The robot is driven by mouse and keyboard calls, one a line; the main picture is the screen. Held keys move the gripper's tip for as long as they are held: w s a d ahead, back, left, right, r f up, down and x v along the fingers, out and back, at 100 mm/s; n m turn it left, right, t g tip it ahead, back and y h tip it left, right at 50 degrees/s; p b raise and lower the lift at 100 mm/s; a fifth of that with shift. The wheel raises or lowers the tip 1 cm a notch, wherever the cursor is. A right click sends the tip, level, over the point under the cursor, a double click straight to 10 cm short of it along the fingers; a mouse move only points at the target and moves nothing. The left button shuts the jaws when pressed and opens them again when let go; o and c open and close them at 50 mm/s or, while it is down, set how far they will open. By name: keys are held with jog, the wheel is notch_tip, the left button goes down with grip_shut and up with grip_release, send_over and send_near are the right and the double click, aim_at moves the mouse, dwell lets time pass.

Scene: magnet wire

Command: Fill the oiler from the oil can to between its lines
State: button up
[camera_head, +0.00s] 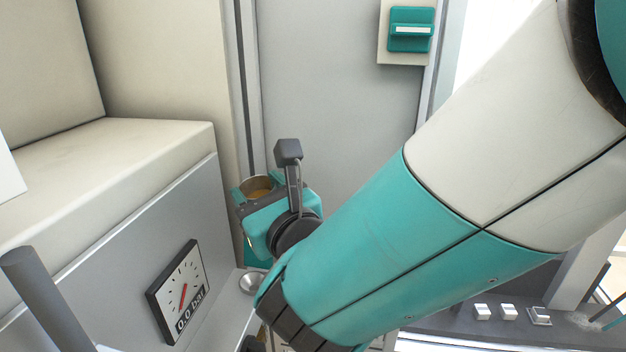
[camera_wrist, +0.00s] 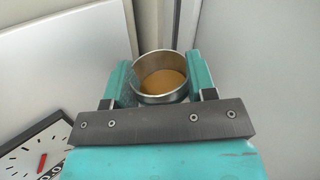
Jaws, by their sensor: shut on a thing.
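The oil can (camera_wrist: 148,96) is an open metal cup with amber oil (camera_wrist: 163,80) inside. My gripper (camera_wrist: 160,78) is shut on it, with one teal finger on each side. In the head view the can's open rim (camera_head: 257,180) shows at the end of my gripper (camera_head: 262,192); most of its body is hidden. I cannot tell its tilt surely. A small silver cup (camera_head: 251,283) sits below my gripper beside the grey panel. It may be the oiler's mouth, but I cannot tell. No oiler lines are visible.
A square gauge (camera_head: 180,290) reading 0.0 bar is on the grey panel (camera_head: 140,240) at left. A grey post (camera_head: 45,300) stands at lower left. A teal switch (camera_head: 410,30) is on the back wall. White buttons (camera_head: 508,312) sit at lower right. My arm hides much of the middle.

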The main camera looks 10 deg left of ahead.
jog(key=shift+f+n+b, duration=0.25)
jog(key=shift+n+b, duration=0.05)
jog(key=shift+b, duration=0.1)
jog(key=shift+f+n+y+b, duration=0.15)
jog(key=shift+n+y+b, duration=0.15)
jog(key=shift+n+b, duration=0.25)
jog(key=shift+f+n+y+b, duration=0.2)
jog(key=shift+n+y+b, duration=0.6)
jog(key=shift+n+b, duration=1)
jog(key=shift+r+n+p, duration=0.2)
jog(key=shift+n+p, duration=0.05)
jog(key=shift+p, duration=0.2)
jog(key=shift+s+d+f+n+b, duration=0.15)
jog(key=shift+s+n+b, duration=0.15)
jog(key=shift+b, duration=0.1)
jog(key=shift+n+y, duration=0.4)
jog(key=shift+f+n, duration=0.15)
jog(key=shift+n, duration=0.25)
